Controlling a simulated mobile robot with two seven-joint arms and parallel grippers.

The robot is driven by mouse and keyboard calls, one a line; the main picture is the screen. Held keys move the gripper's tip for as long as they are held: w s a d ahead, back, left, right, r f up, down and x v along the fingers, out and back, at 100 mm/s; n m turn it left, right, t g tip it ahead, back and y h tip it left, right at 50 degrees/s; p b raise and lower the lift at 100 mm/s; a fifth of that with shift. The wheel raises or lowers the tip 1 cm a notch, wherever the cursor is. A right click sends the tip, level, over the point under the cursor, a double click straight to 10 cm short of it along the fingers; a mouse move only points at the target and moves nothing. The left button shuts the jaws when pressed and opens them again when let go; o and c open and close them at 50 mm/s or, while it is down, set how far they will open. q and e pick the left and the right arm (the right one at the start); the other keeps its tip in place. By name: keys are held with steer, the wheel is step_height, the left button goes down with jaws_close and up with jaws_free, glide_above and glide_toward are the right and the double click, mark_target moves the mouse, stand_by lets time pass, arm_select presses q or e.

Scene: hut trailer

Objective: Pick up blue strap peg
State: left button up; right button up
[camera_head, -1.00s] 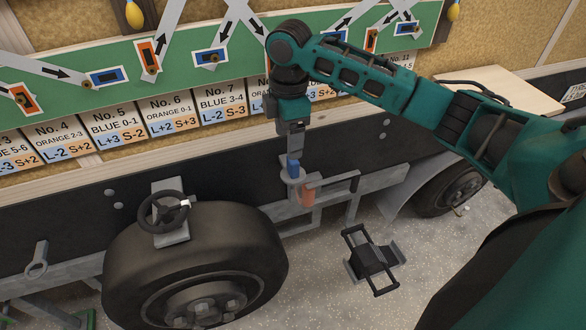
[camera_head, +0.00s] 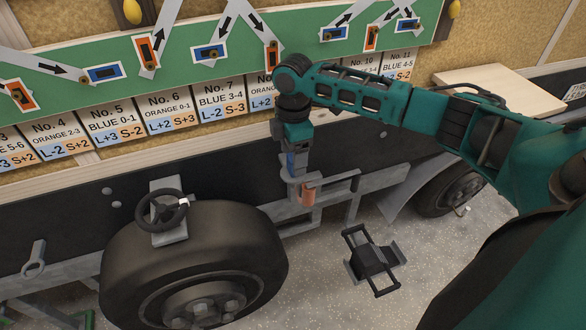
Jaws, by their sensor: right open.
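The blue strap peg (camera_head: 291,163) stands upright in a grey bracket (camera_head: 296,181) on the trailer frame, just right of the tire. It is small and partly hidden by my right gripper. My right gripper (camera_head: 297,165) points down over the peg, with its jaws open and around or right beside it; I cannot tell whether they touch it. An orange peg (camera_head: 308,194) sits in the bracket just below and to the right. My left gripper is not in view.
A large black tire (camera_head: 195,260) with a handwheel (camera_head: 162,211) above it stands at the left. A black folding step (camera_head: 372,262) is at the lower middle.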

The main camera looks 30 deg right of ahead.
step_height(320, 180, down, 2)
steer(key=shift+f, duration=0.2)
steer(key=c, duration=1.1)
steer(key=shift+r, duration=0.1)
steer(key=shift+s+a+r, duration=0.1)
steer(key=shift+s+r, duration=0.1)
steer(key=shift+r, duration=0.3)
step_height(320, 180, up, 6)
steer(key=shift+r+p, duration=0.2)
steer(key=shift+p, duration=0.25)
steer(key=s+a, duration=0.1)
steer(key=s, duration=0.5)
steer(key=s+a, duration=0.2)
steer(key=s, duration=0.4)
steer(key=s+a, duration=0.1)
steer(key=s, duration=0.6)
steer(key=shift+a+f+p, duration=0.25)
steer(key=shift+f+p, duration=0.05)
